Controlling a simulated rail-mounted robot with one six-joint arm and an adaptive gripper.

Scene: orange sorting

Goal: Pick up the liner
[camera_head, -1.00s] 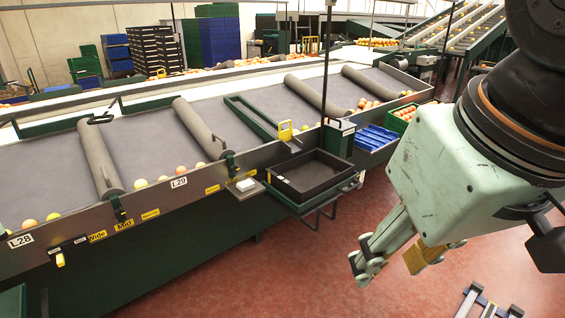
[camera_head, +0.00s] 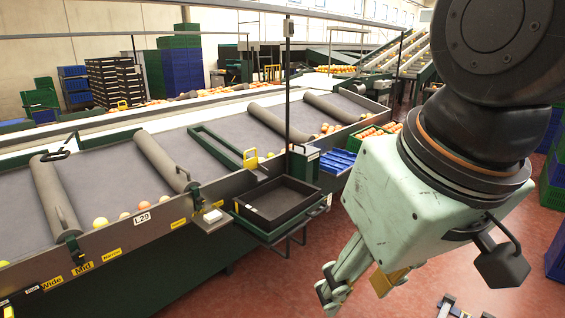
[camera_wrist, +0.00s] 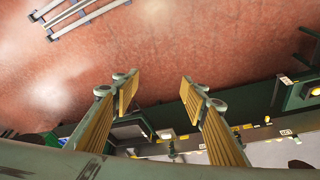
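My gripper (camera_head: 355,283) hangs above the red floor at the lower middle of the head view. In the wrist view my gripper (camera_wrist: 158,88) is open, with its two yellow-padded fingers wide apart and nothing between them. I cannot make out a liner for certain in either view. A black crate (camera_head: 286,216) sits on a green stand at the side of the sorting table, to the left of my gripper.
The grey sorting table (camera_head: 108,187) with padded rollers and some oranges runs along the left. A blue crate (camera_head: 338,161) is beyond the black crate. A metal rack (camera_wrist: 80,16) lies on the floor. Green and blue crates (camera_head: 553,185) stand at the right edge. Open floor lies between.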

